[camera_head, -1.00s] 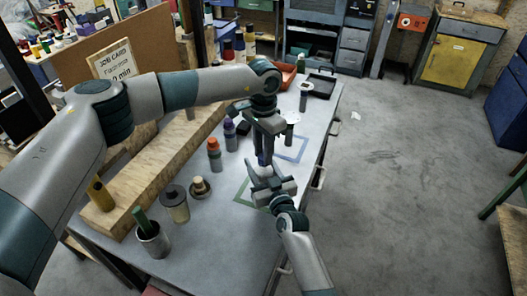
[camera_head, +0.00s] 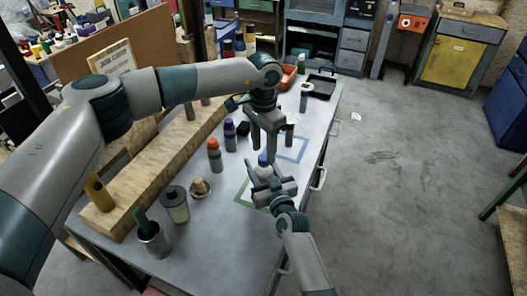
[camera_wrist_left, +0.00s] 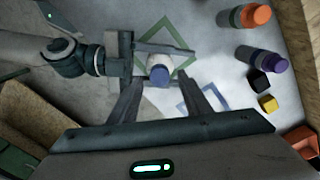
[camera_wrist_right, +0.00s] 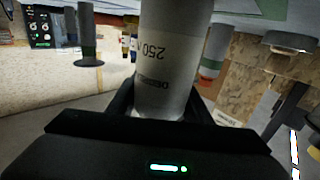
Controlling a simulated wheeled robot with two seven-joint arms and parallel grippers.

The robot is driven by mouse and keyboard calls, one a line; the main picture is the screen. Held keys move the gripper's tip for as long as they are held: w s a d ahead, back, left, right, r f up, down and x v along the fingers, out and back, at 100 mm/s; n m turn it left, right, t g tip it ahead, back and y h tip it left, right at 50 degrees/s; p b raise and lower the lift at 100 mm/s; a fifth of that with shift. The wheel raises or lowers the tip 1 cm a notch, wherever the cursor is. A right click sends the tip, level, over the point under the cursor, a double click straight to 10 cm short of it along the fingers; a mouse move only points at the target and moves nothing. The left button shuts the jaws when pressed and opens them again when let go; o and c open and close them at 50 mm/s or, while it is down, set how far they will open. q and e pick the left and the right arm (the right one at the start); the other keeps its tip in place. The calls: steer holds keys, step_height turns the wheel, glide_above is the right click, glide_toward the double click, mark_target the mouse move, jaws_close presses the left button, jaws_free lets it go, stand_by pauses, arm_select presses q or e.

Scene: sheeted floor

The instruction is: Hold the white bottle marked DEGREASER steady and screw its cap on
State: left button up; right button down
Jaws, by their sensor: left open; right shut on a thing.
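The white bottle (camera_head: 264,172) stands over the green square outline on the table, gripped by my right gripper (camera_head: 266,180). In the right wrist view the bottle (camera_wrist_right: 168,60) stands between the fingers, its label reading "250" and part of DEGREASER. A blue cap (camera_head: 263,159) is on the bottle's top; whether it is fully seated I cannot tell. My left gripper (camera_head: 263,147) is open just above it, fingers pointing down. In the left wrist view the cap (camera_wrist_left: 160,76) lies between the spread fingertips, apart from both.
An orange-capped bottle (camera_head: 214,156), a purple-capped bottle (camera_head: 230,135) and a black block (camera_head: 243,128) stand left of the grippers. A jar (camera_head: 174,207) and a cup (camera_head: 152,240) are near the front. An orange tray (camera_head: 288,76) and dark tray (camera_head: 320,86) lie at the back.

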arm_select(q)
steer(key=shift+r, duration=1.4)
steer(key=shift+n, duration=0.3)
steer(key=shift+c, duration=0.4)
